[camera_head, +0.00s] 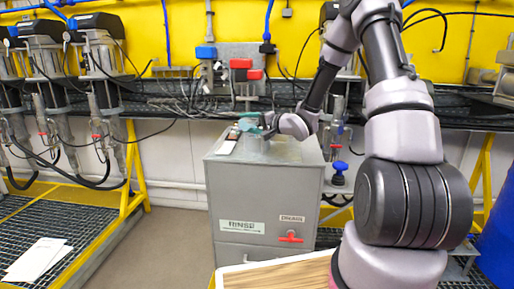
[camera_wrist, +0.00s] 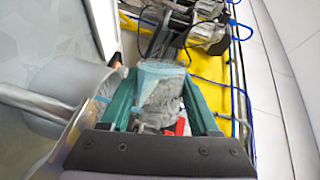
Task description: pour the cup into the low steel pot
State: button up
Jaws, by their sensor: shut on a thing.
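My gripper (camera_wrist: 160,84) has green fingers and is shut on a pale blue, see-through cup (camera_wrist: 153,80), which shows between the fingers in the wrist view. The cup looks tilted; I cannot make out what is in it. A shiny steel vessel with a thick handle, which looks like the low steel pot (camera_wrist: 68,82), is close beside the fingers at the left of the wrist view. In the head view my gripper (camera_head: 247,121) is over the back of the grey cabinet top (camera_head: 285,150). The pot is too small and partly covered there to make out clearly.
The grey cabinet has RINSE and DRAIN labels and a red drain valve (camera_head: 290,237). Behind it are cables and a box with red and blue parts (camera_head: 240,72). Agitator units (camera_head: 101,50) stand at left.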

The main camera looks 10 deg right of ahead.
jog(key=shift+d, duration=0.15)
jog(key=shift+w+d+r+m, duration=0.2)
jog(key=shift+r+m, duration=0.15)
jog(key=shift+m, duration=0.65)
dwell(0.7)
